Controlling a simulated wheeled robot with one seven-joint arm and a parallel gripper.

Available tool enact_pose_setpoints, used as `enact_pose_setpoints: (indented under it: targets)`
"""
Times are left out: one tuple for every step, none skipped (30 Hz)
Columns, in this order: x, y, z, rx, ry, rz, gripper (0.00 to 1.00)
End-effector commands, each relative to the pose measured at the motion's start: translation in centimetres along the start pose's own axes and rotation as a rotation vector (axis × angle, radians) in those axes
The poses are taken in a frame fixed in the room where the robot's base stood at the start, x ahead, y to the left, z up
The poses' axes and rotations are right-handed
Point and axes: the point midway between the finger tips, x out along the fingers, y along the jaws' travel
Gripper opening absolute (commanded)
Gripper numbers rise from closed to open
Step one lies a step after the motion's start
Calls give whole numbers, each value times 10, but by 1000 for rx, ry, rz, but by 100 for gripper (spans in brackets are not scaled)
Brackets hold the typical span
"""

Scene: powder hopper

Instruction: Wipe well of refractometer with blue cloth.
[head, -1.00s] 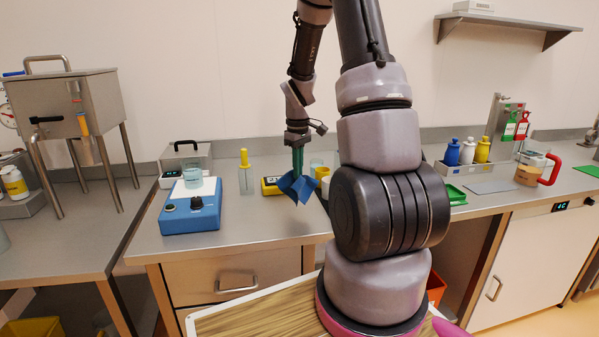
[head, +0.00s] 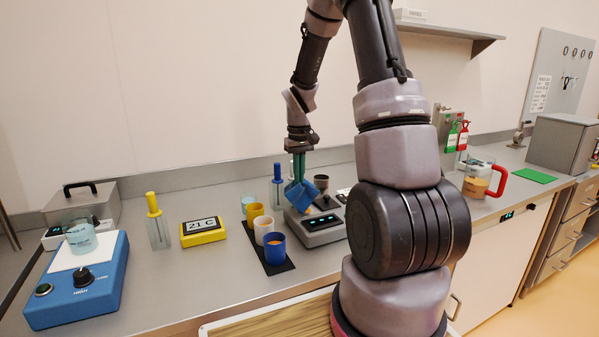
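My gripper (head: 299,176) has green fingers and points down, shut on the crumpled blue cloth (head: 301,194). The cloth hangs over the left part of a grey instrument with a dark display, which looks like the refractometer (head: 317,238). I cannot tell whether the cloth touches it. The well is not clearly visible; the cloth covers much of that area. A small orange patch (head: 310,210) shows at the cloth's lower edge.
Left of the instrument, yellow, pale and blue cups (head: 274,249) stand on a black mat (head: 280,268). A blue-handled tool (head: 277,172) and a dark cup (head: 321,182) stand close behind. A yellow 21 C display (head: 203,230) and blue stirrer (head: 83,290) are farther left.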

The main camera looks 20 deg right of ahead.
Motion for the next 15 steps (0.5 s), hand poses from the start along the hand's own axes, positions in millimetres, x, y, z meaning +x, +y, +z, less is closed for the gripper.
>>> enact_pose_setpoints:
  targets:
    - [7, 0, 0, -1, -3, 0, 0]
    - [10, 0, 0, -1, -3, 0, 0]
    - [15, 0, 0, -1, -2, 0, 0]
    - [19, 0, 0, -1, -3, 0, 0]
    - [22, 0, 0, 0, -2, 0, 0]
    - [27, 0, 0, -1, -1, 0, 0]
    - [31, 0, 0, 0, -2, 0, 0]
    - [35, 0, 0, -1, -2, 0, 0]
    - [40, 0, 0, -1, -2, 0, 0]
    - [43, 0, 0, 0, -2, 0, 0]
    - [46, 0, 0, 0, -2, 0, 0]
    - [52, 1, 0, 0, -2, 0, 0]
    - [55, 1, 0, 1, -3, 0, 0]
    - [58, 1, 0, 1, -2, 0, 0]
    - [61, 1, 0, 0, -1, 0, 0]
